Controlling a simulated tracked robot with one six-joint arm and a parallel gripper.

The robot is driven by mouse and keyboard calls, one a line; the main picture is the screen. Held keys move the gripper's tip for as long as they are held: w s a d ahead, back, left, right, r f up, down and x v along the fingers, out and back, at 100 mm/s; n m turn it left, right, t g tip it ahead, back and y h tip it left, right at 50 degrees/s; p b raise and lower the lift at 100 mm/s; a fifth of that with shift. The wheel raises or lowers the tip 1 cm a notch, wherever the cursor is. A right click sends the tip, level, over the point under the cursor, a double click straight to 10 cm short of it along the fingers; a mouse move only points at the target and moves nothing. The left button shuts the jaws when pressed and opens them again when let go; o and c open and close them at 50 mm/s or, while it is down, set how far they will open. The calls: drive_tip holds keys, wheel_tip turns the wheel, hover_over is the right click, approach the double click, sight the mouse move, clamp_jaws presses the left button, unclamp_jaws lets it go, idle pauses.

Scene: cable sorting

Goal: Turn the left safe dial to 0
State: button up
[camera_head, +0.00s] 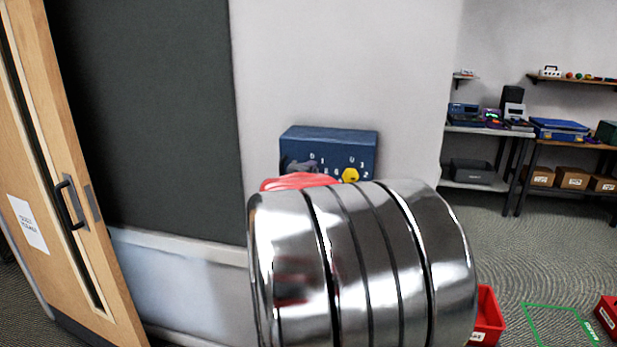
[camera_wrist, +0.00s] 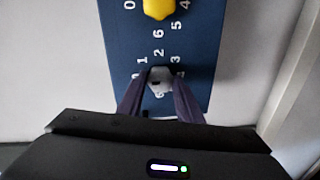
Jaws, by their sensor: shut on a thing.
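The blue safe box (camera_head: 330,136) is on the wall in the middle of the head view. The wrist view shows its blue face (camera_wrist: 208,45) with white numbers. A pale grey dial (camera_wrist: 159,77), the left one, sits between the fingers of my gripper (camera_wrist: 160,88), which is shut on it. The fingers and number ring are partly blurred, so I cannot tell which number the dial points to. The yellow right dial (camera_head: 350,175) is free, and it also shows at the top of the wrist view (camera_wrist: 158,8). In the head view my arm hides the lower part of the box.
A wooden door (camera_head: 85,220) stands at the left beside a dark panel (camera_head: 145,110). Shelves with equipment and cardboard boxes (camera_head: 574,178) are at the right. A red bin (camera_head: 487,315) is on the floor at the lower right. The wall around the box is clear.

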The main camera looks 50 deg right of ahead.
drive_tip(key=shift+f, duration=0.2)
drive_tip(key=o, duration=1)
drive_tip(key=shift+r, duration=0.1)
drive_tip(key=shift+o, duration=0.2)
drive_tip(key=shift+a, duration=0.1)
drive_tip(key=v, duration=1.3)
drive_tip(key=shift+a, duration=0.3)
drive_tip(key=shift+s, duration=0.1)
